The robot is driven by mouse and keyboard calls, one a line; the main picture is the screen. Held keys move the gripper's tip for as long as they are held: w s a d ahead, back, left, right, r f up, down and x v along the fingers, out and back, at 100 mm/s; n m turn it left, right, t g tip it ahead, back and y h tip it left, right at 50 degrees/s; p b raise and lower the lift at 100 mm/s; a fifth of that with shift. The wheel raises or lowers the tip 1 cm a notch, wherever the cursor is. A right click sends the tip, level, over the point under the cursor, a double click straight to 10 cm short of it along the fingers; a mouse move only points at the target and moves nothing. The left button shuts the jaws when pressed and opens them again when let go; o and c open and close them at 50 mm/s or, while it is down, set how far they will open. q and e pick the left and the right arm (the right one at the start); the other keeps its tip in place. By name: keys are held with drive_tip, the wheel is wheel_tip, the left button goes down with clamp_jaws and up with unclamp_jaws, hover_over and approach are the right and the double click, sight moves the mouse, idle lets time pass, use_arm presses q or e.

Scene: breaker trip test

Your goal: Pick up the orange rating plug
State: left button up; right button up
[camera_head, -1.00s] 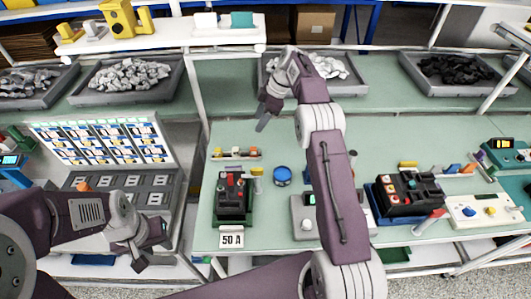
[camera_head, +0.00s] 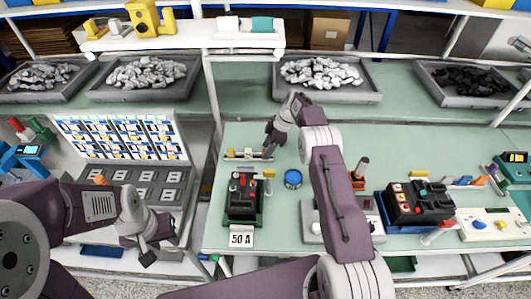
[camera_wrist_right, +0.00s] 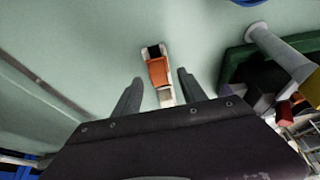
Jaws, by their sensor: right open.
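An orange block with a black end (camera_wrist_right: 158,72), apparently the orange rating plug, shows in the right wrist view, on or over a narrow white strip. It lies ahead of and between the fingers of my right gripper (camera_wrist_right: 159,93), which is open and not touching it. In the head view my right gripper (camera_head: 268,150) is low over the right end of a small rack (camera_head: 246,159) of coloured pieces and partly hides it. My left gripper (camera_head: 152,245) is at lower left, away from the rack; its finger gap is unclear.
A black breaker (camera_head: 243,196) on a green base stands just in front of the rack, with a yellow-topped post (camera_head: 269,178) beside it. A blue round container (camera_head: 293,179) is to the right. Another breaker (camera_head: 415,205) stands further right. The mat behind the rack is clear.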

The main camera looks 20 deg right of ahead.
drive_tip(key=shift+w+f, duration=0.1)
drive_tip(key=shift+f, duration=0.15)
clamp_jaws()
drive_tip(key=shift+r, duration=0.15)
drive_tip(key=shift+r, duration=0.3)
wheel_tip(320, 180, up, 3)
drive_tip(key=shift+r+b, duration=0.1)
drive_tip(key=shift+b, duration=0.55)
drive_tip(key=s+d+r+b, duration=0.3)
drive_tip(key=s+d+r, duration=0.2)
drive_tip(key=s, duration=0.5)
drive_tip(key=shift+b+v, duration=0.4)
drive_tip(key=shift+v, duration=0.75)
drive_tip(key=shift+s, duration=0.1)
